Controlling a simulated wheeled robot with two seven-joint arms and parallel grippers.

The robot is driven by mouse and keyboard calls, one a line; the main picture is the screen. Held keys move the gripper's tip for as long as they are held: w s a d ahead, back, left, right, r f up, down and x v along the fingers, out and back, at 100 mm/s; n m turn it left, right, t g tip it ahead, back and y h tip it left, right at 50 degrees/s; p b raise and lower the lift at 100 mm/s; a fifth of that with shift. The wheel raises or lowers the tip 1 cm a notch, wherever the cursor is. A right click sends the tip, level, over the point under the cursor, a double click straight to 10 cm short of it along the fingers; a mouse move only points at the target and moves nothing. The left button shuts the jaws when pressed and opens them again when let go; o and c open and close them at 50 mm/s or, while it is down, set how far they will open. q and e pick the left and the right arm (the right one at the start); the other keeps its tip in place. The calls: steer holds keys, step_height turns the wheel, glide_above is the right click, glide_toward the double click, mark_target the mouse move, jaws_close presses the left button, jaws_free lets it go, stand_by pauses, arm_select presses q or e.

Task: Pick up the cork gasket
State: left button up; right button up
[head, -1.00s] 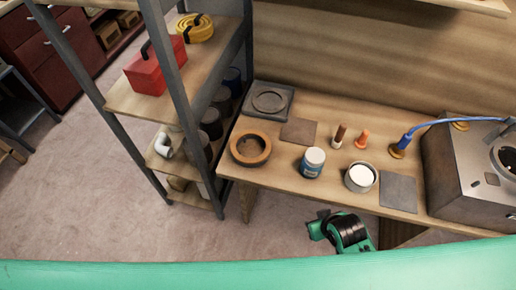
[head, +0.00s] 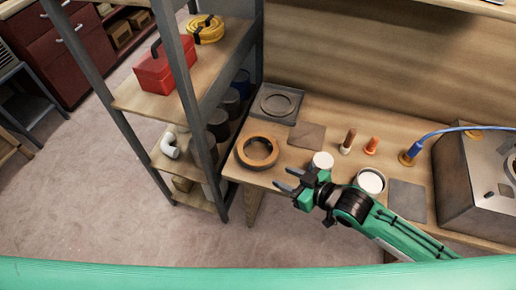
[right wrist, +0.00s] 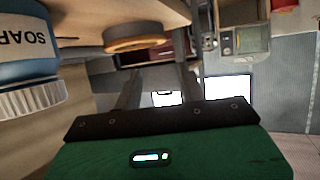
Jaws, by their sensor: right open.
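The cork gasket (head: 258,165), a thick brown ring, lies flat near the left end of the wooden bench. It also shows edge-on near the top of the right wrist view (right wrist: 137,44). My right gripper (head: 284,179) is open and empty, in front of the bench's front edge and just below and right of the ring in the head view, apart from it. Its two fingers (right wrist: 160,88) show blurred in the right wrist view. My left gripper is not in view.
A soap bottle (right wrist: 25,50) stands close to my right gripper; its white lid (head: 322,160) shows behind it. A grey plate with a round recess (head: 297,117) lies behind the ring. A shelf rack (head: 205,135) stands left. A white-topped jar (head: 370,182) is to the right.

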steer(key=shift+w+a+f, duration=0.1)
steer(key=shift+w+a, duration=0.05)
steer(key=shift+w, duration=0.25)
glide_toward(247, 161)
steer(key=x, duration=0.2)
steer(key=shift+w+f, duration=0.25)
steer(key=shift+w, duration=0.1)
steer(key=p+x, duration=0.1)
steer(key=x, duration=0.3)
steer(key=shift+a+r, duration=0.15)
steer(key=shift+a, duration=0.1)
steer(key=shift+w+a, duration=0.3)
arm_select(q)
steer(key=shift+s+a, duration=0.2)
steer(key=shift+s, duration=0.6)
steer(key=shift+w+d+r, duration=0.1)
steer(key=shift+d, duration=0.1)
arm_select(e)
steer(key=shift+s+f, duration=0.1)
steer(key=shift+f, duration=0.1)
jaws_close()
